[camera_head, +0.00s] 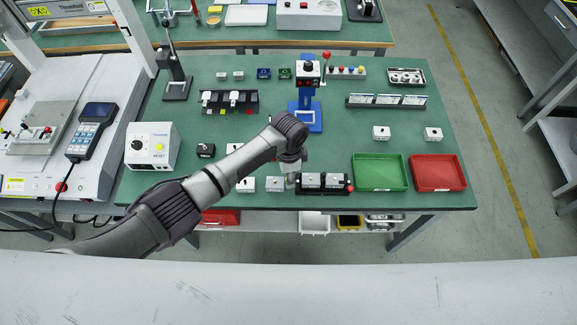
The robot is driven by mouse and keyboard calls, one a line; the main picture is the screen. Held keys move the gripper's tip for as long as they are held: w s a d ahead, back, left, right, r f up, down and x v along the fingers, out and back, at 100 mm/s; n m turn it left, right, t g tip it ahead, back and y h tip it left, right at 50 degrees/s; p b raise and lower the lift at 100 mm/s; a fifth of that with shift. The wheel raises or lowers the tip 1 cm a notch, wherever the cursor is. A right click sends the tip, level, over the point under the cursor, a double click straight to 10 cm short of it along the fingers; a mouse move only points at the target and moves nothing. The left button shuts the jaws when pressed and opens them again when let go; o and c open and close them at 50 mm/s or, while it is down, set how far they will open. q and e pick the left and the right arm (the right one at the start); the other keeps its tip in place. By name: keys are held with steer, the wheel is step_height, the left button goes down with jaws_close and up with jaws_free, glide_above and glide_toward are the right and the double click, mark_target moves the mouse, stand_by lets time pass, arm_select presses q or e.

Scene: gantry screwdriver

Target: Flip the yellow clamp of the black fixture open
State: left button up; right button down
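A long black fixture (322,191) holding silver blocks, with a red knob at its right end, lies near the table's front edge. A second black fixture (229,110) with white-topped parts stands farther back on the left; small yellow and red spots show on its front. I cannot make out a yellow clamp clearly on either one. My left arm reaches in from the left, and its gripper (292,166) points down by the left end of the front fixture. The gripper is small and partly hidden by the wrist, so its fingers and any contact cannot be told. My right gripper is out of view.
A green tray (380,187) and a red tray (438,188) lie right of the front fixture. A blue stand (306,115) rises behind my wrist. A white control box (152,147) is at the left. The green table (340,138) has free room mid-right.

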arm_select(q)
step_height(320, 180, up, 12)
steer(key=shift+f, duration=0.25)
stand_by(0.5)
